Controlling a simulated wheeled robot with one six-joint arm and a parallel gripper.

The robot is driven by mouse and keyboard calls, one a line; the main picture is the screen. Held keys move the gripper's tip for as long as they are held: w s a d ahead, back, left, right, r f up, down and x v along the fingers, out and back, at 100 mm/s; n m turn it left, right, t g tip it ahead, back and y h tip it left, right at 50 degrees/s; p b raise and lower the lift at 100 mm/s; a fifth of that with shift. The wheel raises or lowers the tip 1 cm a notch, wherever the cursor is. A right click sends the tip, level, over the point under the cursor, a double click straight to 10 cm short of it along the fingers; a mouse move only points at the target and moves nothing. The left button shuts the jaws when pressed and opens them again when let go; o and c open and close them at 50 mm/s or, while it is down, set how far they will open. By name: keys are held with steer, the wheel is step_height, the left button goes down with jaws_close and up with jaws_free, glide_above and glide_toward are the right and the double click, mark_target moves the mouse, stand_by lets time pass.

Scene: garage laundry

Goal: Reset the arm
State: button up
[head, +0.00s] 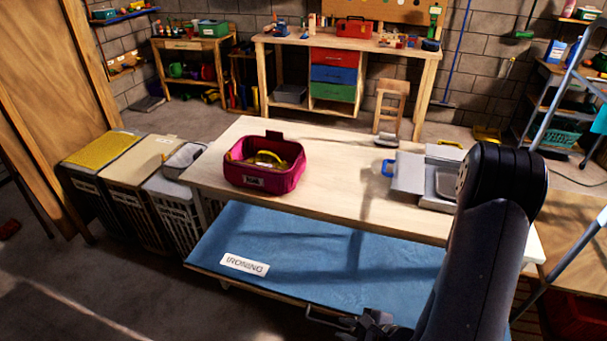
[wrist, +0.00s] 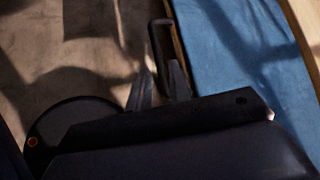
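My gripper (head: 368,324) is low at the front edge of the blue pull-out ironing board (head: 310,262), at the bottom of the head view. In the wrist view my gripper (wrist: 160,82) has its two fingers apart, with nothing clearly clamped between them. A dark bar handle (wrist: 160,45) on the board's front edge lies just past the fingertips and in line with the gap. Whether a finger touches it I cannot tell. The handle (head: 325,318) also shows in the head view, left of the gripper. My arm rises at the right of the head view.
The wooden table (head: 345,170) stands behind the board, with a magenta basket (head: 265,172) and a grey case (head: 408,174) on it. Hampers (head: 140,165) stand at the left. A ladder (head: 560,100) is at the right. The floor at front left is clear.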

mark_target(329, 325)
steer(key=shift+x, duration=3.15)
steer(key=shift+s+a, duration=0.1)
